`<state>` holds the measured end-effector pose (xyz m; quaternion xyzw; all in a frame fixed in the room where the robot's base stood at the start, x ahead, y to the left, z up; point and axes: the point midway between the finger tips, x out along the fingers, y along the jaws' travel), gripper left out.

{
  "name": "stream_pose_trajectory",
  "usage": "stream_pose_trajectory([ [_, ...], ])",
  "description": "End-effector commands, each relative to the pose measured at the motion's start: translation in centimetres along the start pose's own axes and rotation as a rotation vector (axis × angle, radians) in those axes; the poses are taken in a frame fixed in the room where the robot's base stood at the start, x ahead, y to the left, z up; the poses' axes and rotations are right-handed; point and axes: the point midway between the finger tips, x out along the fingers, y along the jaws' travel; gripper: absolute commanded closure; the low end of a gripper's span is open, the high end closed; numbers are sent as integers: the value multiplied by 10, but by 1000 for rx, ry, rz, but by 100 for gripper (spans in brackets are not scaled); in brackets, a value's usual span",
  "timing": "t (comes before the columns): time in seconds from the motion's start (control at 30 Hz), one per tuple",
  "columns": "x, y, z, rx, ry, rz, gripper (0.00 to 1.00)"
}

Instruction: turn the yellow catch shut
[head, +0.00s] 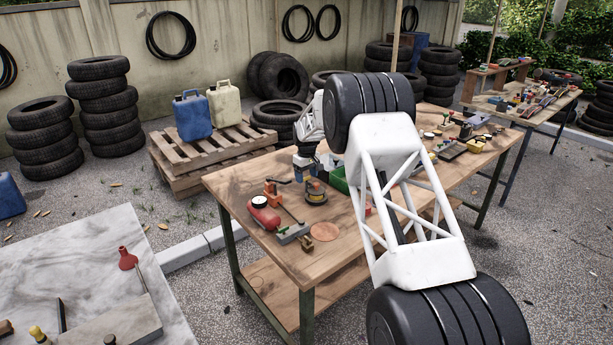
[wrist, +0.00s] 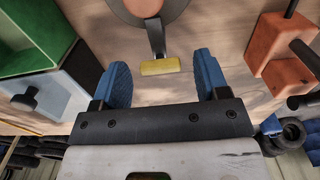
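The yellow catch (wrist: 159,66) shows in the wrist view as a short yellow bar on the end of a dark metal lever (wrist: 154,36). The lever runs up to a round brown and grey part (wrist: 150,8), cut off by the top edge. My gripper (wrist: 161,74) is open, with one blue finger on each side of the catch and a clear gap to both. In the head view, my gripper (head: 304,168) is over the workbench, close behind a round grey and orange device (head: 315,191). The catch is too small to make out there.
An orange block with a dark handle (wrist: 278,48) stands right of the fingers. A green bin (wrist: 32,38) and a grey box with a black knob (wrist: 52,92) stand left. In the head view, a red cylinder (head: 263,215) lies nearer the front of the wooden workbench (head: 281,256).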

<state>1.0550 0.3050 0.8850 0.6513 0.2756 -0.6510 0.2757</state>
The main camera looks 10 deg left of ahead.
Motion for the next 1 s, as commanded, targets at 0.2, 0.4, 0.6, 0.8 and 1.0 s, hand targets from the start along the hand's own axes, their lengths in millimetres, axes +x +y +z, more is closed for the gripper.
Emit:
stream_pose_trajectory([
  [0.2, -1, 0, 0, 0, 0, 0, 32],
  [0.4, -11, 0, 0, 0, 1, 0, 32],
  [0.6, -33, 0, 0, 0, 2, 1, 32],
  [0.8, -58, 0, 0, 0, 1, 1, 32],
  [1.0, -74, 0, 0, 0, 0, 0, 32],
])
